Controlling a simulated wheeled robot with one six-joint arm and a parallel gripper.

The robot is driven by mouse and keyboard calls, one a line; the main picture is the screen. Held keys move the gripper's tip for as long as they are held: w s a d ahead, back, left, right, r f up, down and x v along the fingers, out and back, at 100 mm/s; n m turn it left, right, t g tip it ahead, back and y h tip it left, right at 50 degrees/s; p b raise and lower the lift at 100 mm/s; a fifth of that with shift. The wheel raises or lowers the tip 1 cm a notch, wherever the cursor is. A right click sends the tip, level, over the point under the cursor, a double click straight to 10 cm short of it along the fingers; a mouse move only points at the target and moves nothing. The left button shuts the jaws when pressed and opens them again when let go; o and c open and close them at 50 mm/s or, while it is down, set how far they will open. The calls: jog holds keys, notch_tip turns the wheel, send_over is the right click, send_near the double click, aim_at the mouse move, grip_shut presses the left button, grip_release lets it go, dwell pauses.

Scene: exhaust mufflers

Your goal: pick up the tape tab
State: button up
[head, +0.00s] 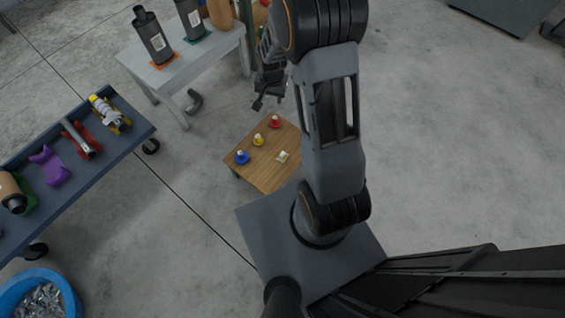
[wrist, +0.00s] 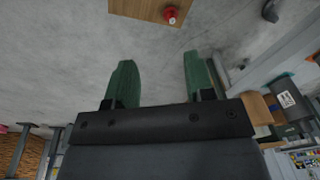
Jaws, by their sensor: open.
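A small pale yellow-white piece (head: 282,156), which looks like the tape tab, lies on the low wooden table (head: 262,180) near its right edge. It is too small to make out in detail. My gripper (head: 268,99) hangs beyond the table's far corner in the head view, apart from the piece. In the wrist view my gripper (wrist: 156,60) shows two green fingers spread apart with nothing between them. The wrist view shows only an edge of the wooden table (wrist: 140,9) and a red knob-like piece (wrist: 171,14); the pale piece is not in it.
A blue piece (head: 241,157), a yellow piece (head: 258,140) and a red piece (head: 274,122) stand on the wooden table. A grey table (head: 190,60) bears dark mufflers. A blue cart (head: 75,185) with parts stands left, above a blue bin (head: 16,285).

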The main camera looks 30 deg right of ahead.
notch_tip(320, 180, down, 20)
jog(key=d+m+g+b, duration=0.1)
jog(key=d+m+b, duration=0.2)
jog(key=b, duration=0.2)
jog(key=m+b, duration=0.1)
jog(key=b, duration=0.3)
send_over(282, 153)
notch_tip(282, 153, down, 17)
jog(key=shift+w+d+f, duration=0.1)
jog(key=shift+s+f+b, duration=0.15)
jog(key=shift+f+b, duration=0.45)
jog(key=shift+f, duration=1)
jog(key=shift+s+f+b, duration=0.1)
jog(key=shift+f+b, duration=0.5)
jog(key=shift+f, duration=0.95)
grip_shut()
